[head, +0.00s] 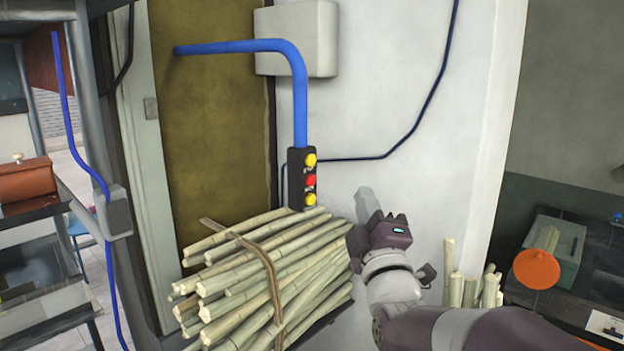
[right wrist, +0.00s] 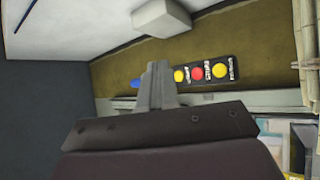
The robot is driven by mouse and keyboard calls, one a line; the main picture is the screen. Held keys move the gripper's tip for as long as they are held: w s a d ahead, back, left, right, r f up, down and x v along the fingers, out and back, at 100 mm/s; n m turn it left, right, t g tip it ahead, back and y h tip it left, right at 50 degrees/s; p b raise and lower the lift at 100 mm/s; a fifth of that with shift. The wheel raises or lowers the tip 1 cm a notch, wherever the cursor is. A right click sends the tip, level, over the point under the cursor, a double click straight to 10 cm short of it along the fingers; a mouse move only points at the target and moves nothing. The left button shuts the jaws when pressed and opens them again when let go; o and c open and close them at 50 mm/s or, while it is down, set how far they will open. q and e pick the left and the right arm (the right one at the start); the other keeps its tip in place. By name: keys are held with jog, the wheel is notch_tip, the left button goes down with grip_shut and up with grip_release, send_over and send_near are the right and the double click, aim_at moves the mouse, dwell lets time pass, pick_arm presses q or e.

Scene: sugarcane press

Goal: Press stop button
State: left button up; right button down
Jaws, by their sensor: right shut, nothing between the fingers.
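A black control box (head: 296,180) hangs at the end of a blue pipe, with a red button (head: 310,181) between an upper yellow button (head: 310,160) and a lower yellow button (head: 309,200). In the right wrist view the red button (right wrist: 197,73) sits between two yellow buttons, just right of the fingers. Which button is the stop button I cannot read. My right gripper (head: 366,196) is shut and empty, to the right of the box and apart from it in the head view. It also shows in the right wrist view (right wrist: 156,70). My left gripper is not in view.
A tied bundle of cane (head: 265,270) lies below the box. More cane stalks (head: 470,290) stand right of my arm. The blue pipe (head: 300,100) bends down from the brown panel. A white wall box (head: 297,38) is above. A shelf frame stands at left.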

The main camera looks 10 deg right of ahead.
aim_at(311, 180)
jog(key=w+a+p, duration=0.1)
jog(key=w+a, duration=0.3)
jog(key=w, duration=0.2)
jog(key=shift+a+p, duration=0.4)
jog(key=shift+w, duration=0.15)
dwell(1.6)
jog(key=shift+w+a, duration=0.25)
jog(key=shift+w, duration=0.05)
